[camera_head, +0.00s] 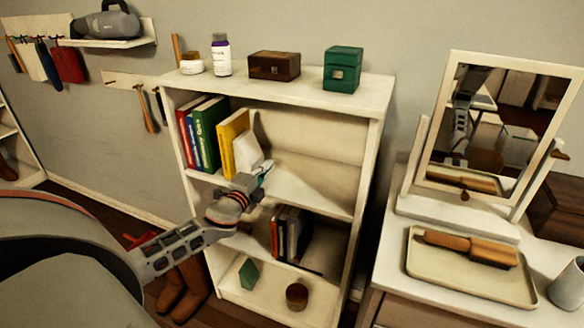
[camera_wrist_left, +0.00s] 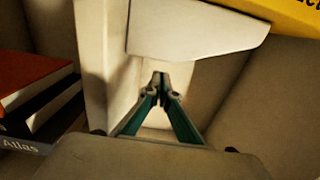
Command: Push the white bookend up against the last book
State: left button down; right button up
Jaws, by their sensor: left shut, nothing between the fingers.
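The white bookend (camera_head: 247,150) stands on the upper shelf, just right of the yellow book (camera_head: 232,138), the last in the row. In the head view I cannot tell whether they touch. In the left wrist view the bookend (camera_wrist_left: 195,30) is a pale plate at the top, with the yellow book (camera_wrist_left: 288,12) beyond it at the top right. My left gripper (camera_head: 264,170) is at the shelf front, right of the bookend. Its fingertips (camera_wrist_left: 161,82) are closed together, empty, close to the bookend's edge; contact is unclear. My right gripper is not in view.
The bookcase's upper shelf (camera_head: 310,192) is bare to the right. Green, blue and red books (camera_head: 205,130) stand left of the yellow one. Dark books (camera_head: 290,232) stand on the shelf below. A mirror (camera_head: 500,125) and tray (camera_head: 470,281) are at the right.

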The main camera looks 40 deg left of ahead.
pick_arm(q)
jog(key=shift+p+v, duration=0.3)
jog(key=shift+v, duration=1.25)
jog(key=v, duration=1)
jog(key=shift+s+d+p, duration=0.2)
jog(key=shift+s+p, duration=0.1)
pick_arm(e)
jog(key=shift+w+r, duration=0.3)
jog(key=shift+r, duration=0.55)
pick_arm(q)
jog(key=shift+r, duration=0.1)
